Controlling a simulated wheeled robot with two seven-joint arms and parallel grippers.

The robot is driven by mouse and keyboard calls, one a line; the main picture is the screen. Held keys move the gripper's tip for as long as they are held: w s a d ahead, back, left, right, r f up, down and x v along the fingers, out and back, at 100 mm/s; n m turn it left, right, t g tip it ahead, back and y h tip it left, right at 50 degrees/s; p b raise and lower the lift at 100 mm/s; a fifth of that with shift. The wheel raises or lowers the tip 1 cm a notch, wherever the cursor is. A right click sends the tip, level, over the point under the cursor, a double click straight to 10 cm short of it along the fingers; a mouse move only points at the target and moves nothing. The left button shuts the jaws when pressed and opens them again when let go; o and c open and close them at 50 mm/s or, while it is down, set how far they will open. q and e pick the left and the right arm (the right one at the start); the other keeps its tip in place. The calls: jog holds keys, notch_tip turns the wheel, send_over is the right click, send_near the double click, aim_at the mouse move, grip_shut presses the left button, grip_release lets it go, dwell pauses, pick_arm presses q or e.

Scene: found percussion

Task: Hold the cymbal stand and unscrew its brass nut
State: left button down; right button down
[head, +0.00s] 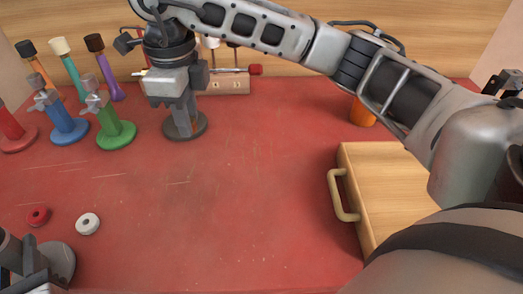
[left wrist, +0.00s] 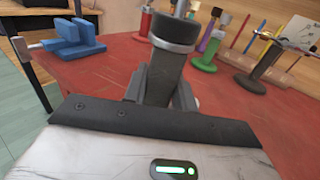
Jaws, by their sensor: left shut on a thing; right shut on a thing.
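My left gripper (head: 30,262) is at the bottom left corner of the head view, partly cut off. In the left wrist view it is shut on a dark grey post (left wrist: 163,78) with a silver collar (left wrist: 174,32) near its top. A grey round base (head: 61,261) shows beside that gripper. My right gripper (head: 182,102), its arm reaching across from the right, points down and is shut at a dark grey stand with a round base (head: 188,126). The gripper covers the stand's upper part. I cannot pick out a brass nut in either view.
Red (head: 12,134), blue (head: 67,125) and green (head: 116,132) stands are at the left, with mallets (head: 109,72) behind. A red ring (head: 38,217) and white ring (head: 88,223) lie nearby. A wooden drawer box (head: 395,185) is right. The middle table is clear.

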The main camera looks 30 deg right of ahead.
pick_arm(q)
jog(key=shift+f+b, duration=0.4)
jog(key=shift+b, duration=0.05)
pick_arm(e)
jog(key=w+a+m, duration=0.1)
jog(key=a+m, duration=0.1)
jog(key=m, duration=0.5)
pick_arm(q)
jog(key=shift+f, duration=0.2)
jog(key=shift+r, duration=0.45)
jog(key=shift+r+p, duration=0.15)
jog(key=shift+p, duration=0.25)
pick_arm(e)
jog(key=m, duration=0.5)
send_over(249, 162)
jog(key=f, duration=0.5)
jog(key=a+f, duration=0.1)
jog(key=f, duration=0.2)
jog(key=shift+w+f, duration=0.15)
jog(key=shift+d+f, duration=0.4)
jog(key=shift+f, duration=0.05)
pick_arm(q)
jog(key=shift+r, duration=0.25)
pick_arm(e)
jog(key=f, duration=0.3)
jog(key=shift+d+f, duration=0.1)
jog(key=shift+d, duration=0.1)
jog(key=shift+f, duration=0.2)
pick_arm(q)
jog(key=shift+f, duration=0.1)
